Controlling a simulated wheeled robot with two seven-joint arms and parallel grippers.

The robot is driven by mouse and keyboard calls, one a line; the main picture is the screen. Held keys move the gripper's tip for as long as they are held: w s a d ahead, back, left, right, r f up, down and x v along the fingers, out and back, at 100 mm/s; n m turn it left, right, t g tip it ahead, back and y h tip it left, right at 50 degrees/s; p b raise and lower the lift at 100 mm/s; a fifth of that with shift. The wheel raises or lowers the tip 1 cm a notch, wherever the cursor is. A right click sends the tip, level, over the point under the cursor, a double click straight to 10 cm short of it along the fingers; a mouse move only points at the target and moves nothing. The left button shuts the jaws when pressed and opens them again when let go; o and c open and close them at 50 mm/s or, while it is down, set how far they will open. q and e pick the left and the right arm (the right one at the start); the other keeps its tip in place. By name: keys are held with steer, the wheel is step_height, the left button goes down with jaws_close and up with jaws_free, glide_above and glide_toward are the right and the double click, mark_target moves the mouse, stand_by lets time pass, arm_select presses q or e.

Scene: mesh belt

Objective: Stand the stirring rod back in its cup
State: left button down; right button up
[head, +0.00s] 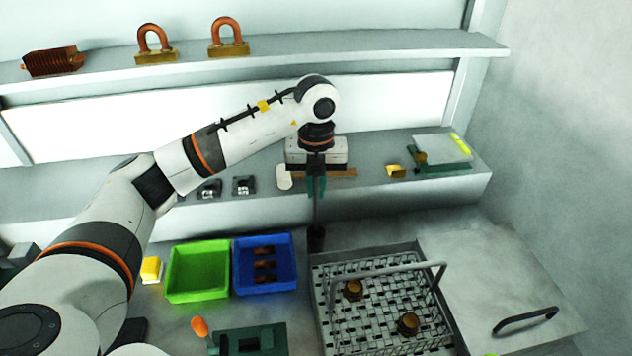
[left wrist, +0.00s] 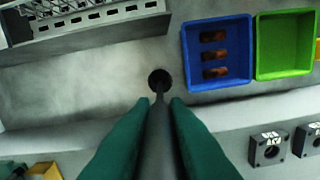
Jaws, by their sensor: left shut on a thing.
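My left gripper (head: 316,186) has green fingers and points straight down at the back of the bench. It is shut on the stirring rod (head: 316,212), a thin dark rod that hangs upright below the fingers. The cup (head: 316,239) is small, dark and round, and stands upright directly under the rod. In the left wrist view the rod (left wrist: 160,122) runs between the fingers towards the dark round cup (left wrist: 160,78). The rod's lower end overlaps the cup's mouth in both views; I cannot tell how far inside it is. My right gripper is not in view.
A blue bin (head: 265,289) with brown pieces and a green bin (head: 197,295) stand left of the cup. A mesh tray with a raised handle (head: 390,272) stands right of it. A raised ledge (head: 400,200) runs behind. A grey lid (head: 495,270) lies at right.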

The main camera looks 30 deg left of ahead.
mark_target(316, 195)
arm_select(q)
steer(key=shift+f+b, duration=0.95)
steer(key=shift+f, duration=0.65)
steer(key=shift+f+b, duration=0.8)
steer(key=shift+f, duration=0.3)
steer(key=c, duration=1.3)
jaws_free()
steer(key=shift+c, duration=0.2)
steer(key=shift+r, duration=0.15)
steer(key=shift+r, duration=0.3)
step_height(316, 195, up, 10)
steer(key=shift+w+f+b, duration=0.1)
steer(key=shift+b, duration=0.4)
steer(key=shift+r, duration=0.7)
